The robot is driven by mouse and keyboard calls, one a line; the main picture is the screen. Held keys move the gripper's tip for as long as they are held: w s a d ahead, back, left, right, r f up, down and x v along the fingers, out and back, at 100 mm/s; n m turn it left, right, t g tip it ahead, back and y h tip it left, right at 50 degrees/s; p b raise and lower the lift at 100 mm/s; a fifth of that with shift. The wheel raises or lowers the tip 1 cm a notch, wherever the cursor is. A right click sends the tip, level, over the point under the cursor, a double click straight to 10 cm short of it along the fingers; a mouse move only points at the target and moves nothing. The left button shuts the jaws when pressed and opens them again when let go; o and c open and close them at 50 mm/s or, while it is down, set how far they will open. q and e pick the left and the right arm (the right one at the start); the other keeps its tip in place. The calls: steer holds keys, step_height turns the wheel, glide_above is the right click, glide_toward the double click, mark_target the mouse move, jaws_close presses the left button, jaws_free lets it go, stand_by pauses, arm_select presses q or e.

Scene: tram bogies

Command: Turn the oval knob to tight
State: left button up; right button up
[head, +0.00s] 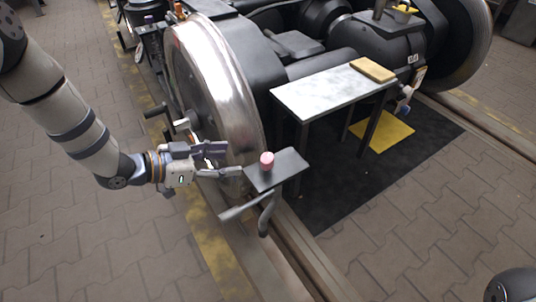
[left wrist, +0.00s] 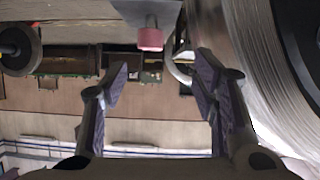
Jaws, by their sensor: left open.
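A pink, rounded knob (head: 267,159) stands upright on a small dark grey plate (head: 288,170) beside the large steel wheel. It also shows in the left wrist view as a pink cylinder (left wrist: 150,38), above the space between the fingertips. I cannot tell for certain that it is the oval knob, and no tight mark is readable. My left gripper (head: 226,160) is open and empty just left of the plate, its fingers pointing toward it. In the left wrist view the two fingers (left wrist: 162,82) are spread with nothing between them. My right gripper is out of view.
The steel wheel (head: 215,85) stands close behind my left gripper. Dark levers (head: 266,212) hang below the plate. A grey table (head: 325,90) with a tan block (head: 373,69) stands to the right. A rail runs below; the paving at front left is clear.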

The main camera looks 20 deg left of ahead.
mark_target(266, 158)
arm_select(q)
steer(key=shift+m+h, duration=0.3)
steer(key=shift+m, duration=0.3)
steer(key=b+x, duration=0.1)
steer(key=x, duration=0.2)
steer(key=b+x, duration=0.1)
steer(key=x, duration=0.3)
steer(key=b+x, duration=0.2)
steer(key=x, duration=0.1)
steer(key=shift+s+d+f, duration=0.2)
steer(key=shift+s+d, duration=0.05)
steer(key=shift+d, duration=0.3)
steer(key=shift+w+d, duration=0.35)
steer(key=shift+w, duration=0.15)
steer(key=c, duration=1.2)
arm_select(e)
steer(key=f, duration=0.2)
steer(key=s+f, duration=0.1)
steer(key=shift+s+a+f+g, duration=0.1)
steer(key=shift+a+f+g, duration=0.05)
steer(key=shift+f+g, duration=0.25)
